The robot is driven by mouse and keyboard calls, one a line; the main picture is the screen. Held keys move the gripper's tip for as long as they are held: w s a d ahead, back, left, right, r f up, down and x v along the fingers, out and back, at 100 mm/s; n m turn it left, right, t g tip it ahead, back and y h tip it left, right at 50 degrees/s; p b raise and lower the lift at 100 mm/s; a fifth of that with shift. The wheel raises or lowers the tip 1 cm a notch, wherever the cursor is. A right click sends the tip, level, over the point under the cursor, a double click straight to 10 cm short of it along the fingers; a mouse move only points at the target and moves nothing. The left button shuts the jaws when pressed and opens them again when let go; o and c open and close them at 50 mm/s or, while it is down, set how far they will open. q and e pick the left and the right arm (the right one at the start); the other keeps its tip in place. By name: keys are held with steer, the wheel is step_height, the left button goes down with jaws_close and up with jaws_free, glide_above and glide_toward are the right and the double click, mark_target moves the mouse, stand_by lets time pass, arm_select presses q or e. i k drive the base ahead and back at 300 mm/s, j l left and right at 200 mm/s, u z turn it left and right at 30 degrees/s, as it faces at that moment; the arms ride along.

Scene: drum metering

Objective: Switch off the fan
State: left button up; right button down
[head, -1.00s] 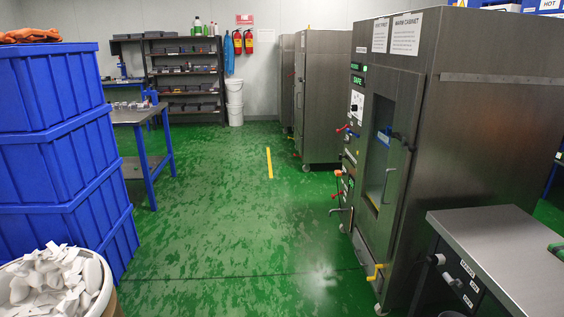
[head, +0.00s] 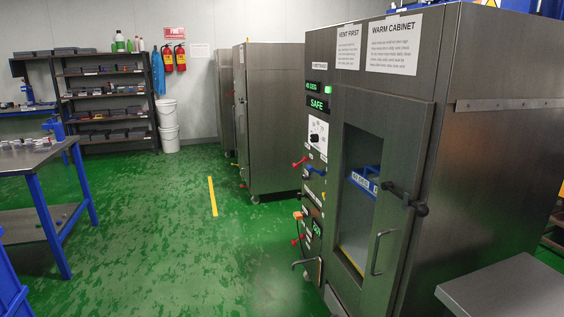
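The warm cabinet (head: 448,150) stands at the right in the head view, tall and grey, with "VENT FIRST" and "WARM CABINET" notices. Its control strip on the left edge has a lit green "SAFE" display (head: 318,104), a dial on a white plate (head: 317,138), and red (head: 300,162) and blue (head: 316,170) levers. Lower down are more small controls, too small to read. I cannot tell which control is the fan's. The door with its window (head: 361,195) appears shut. Neither of my grippers is in view.
Grey cabinets (head: 272,120) stand farther back. A shelf rack (head: 106,100) and white buckets (head: 168,125) are at the back wall. A steel table (head: 35,155) is at the left, a steel bench top (head: 510,290) at lower right. Green floor (head: 150,240) is clear between.

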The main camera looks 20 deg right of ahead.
mark_target(309, 167)
steer(key=i, duration=2.05)
steer(key=l+z, duration=0.05)
steer(key=l, duration=0.05)
